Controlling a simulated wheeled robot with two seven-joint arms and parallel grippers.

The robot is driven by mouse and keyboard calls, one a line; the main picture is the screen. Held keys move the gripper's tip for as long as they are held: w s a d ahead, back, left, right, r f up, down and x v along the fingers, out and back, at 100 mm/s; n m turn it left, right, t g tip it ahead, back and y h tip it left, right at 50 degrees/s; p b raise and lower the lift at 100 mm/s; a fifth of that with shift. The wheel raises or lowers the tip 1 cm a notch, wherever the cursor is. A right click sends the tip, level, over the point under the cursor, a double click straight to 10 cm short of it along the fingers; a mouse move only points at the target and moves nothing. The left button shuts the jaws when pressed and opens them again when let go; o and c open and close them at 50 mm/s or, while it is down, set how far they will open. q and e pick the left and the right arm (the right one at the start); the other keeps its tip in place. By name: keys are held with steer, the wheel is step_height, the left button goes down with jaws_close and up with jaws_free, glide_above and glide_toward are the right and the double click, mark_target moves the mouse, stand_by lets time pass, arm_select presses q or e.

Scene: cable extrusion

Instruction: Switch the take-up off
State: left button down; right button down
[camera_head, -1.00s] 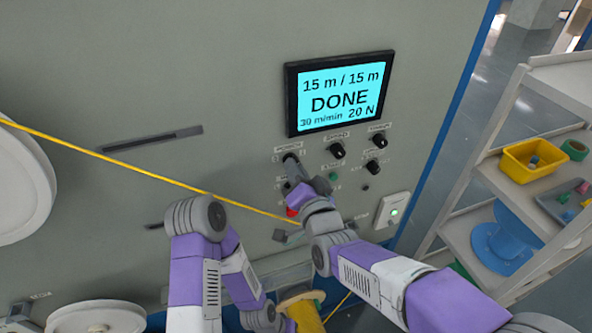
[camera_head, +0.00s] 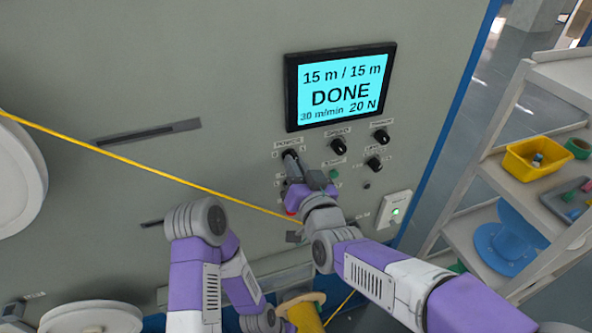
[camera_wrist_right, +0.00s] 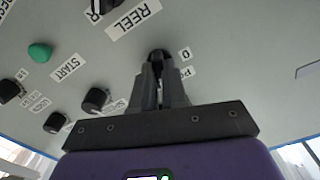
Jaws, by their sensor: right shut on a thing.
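The take-up machine's panel (camera_head: 230,80) has a screen (camera_head: 340,93) reading "15 m / 15 m DONE", 30 m/min and 20 N. A dark knob (camera_head: 290,154) sits below the screen's left corner, its label only partly readable. It also shows in the wrist view (camera_wrist_right: 159,54), beside a "0" and a partly hidden label starting "PO". My right gripper (camera_head: 294,162) is shut on this knob; its fingers (camera_wrist_right: 160,82) cover most of it. My left arm bends down at the lower middle, and its fingers do not show.
Several other knobs, a green START button (camera_wrist_right: 40,52) and a red button (camera_head: 291,213) are close by. A yellow cable (camera_head: 130,165) crosses the panel below left. A shelf (camera_head: 480,180) with a yellow bin (camera_head: 535,157) stands at right.

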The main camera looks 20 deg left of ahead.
steer(key=shift+n, duration=6.4)
steer(key=c, duration=1.2)
jaws_free()
steer(key=shift+o, duration=0.2)
steer(key=v, duration=0.7)
steer(key=shift+s+d, duration=0.15)
steer(key=shift+s, duration=0.15)
